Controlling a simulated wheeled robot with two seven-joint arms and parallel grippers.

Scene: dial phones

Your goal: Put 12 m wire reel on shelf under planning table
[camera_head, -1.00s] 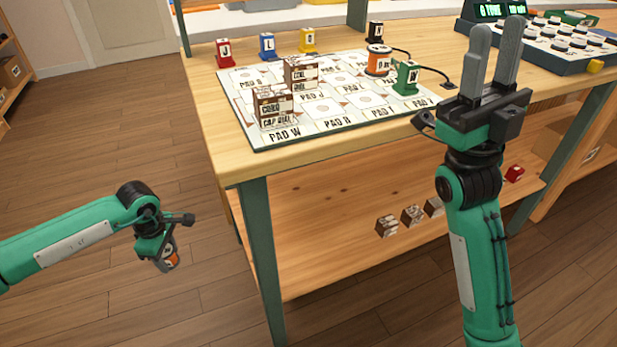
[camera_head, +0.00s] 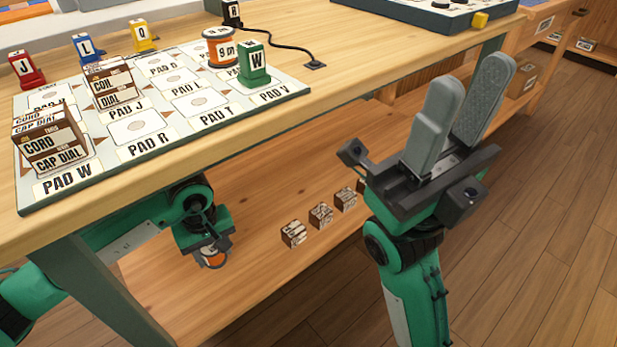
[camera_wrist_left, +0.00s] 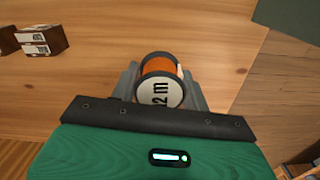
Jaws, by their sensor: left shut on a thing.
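The 12 m wire reel (camera_wrist_left: 158,90) is orange with a white-labelled end. It sits between the fingers of my left gripper (camera_head: 212,256), which is shut on it. In the head view the reel (camera_head: 212,258) hangs below my left wrist, under the table top and over the wooden shelf (camera_head: 255,285). I cannot tell whether the reel touches the shelf. The planning table (camera_head: 330,75) stands above, with its front leg partly in front of my left arm. My right gripper (camera_head: 472,88) is empty and open, its fingers up, right of the table's front edge.
Several small brown boxes (camera_head: 320,215) stand in a row on the shelf, right of the reel. On the table top are a pad board (camera_head: 100,165), lettered blocks, brown boxes and a 9 m reel (camera_head: 220,48). The shelf's near left part is clear.

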